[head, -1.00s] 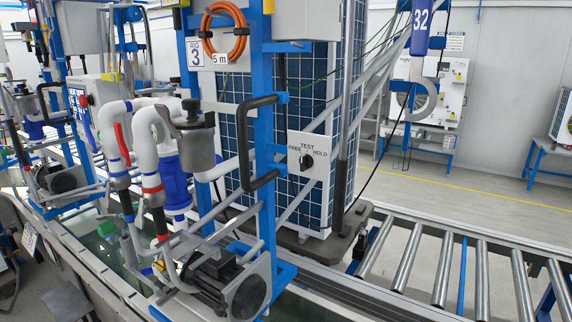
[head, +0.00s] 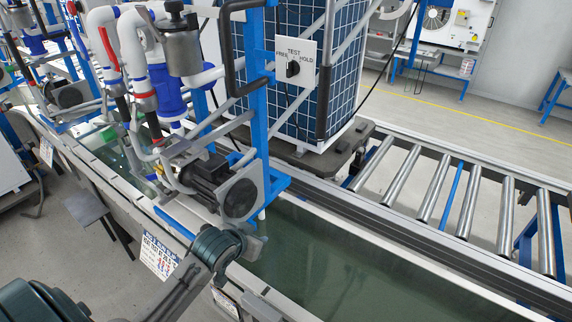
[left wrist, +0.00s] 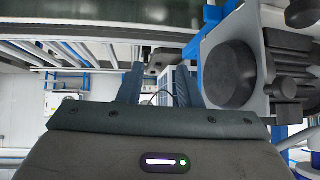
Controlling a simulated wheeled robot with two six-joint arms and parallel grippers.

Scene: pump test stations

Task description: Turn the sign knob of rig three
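The sign knob (head: 292,69) is a small black knob on a white sign plate (head: 308,50). The plate reads FREE, TEST and HOLD and is fixed to rig three's blue frame (head: 256,105). Which word the knob points at is too small to tell. My left gripper (head: 247,244) is low at the front, below the rig's pump (head: 213,183) and well below and left of the knob. In the left wrist view the left gripper's two fingers (left wrist: 159,78) stand apart with nothing between them. The knob is not seen there. My right gripper is not in view.
A black handle (head: 232,45) and diagonal grey bars stand close beside the sign. A long water trough (head: 340,265) runs in front, with a roller conveyor (head: 440,190) beyond.

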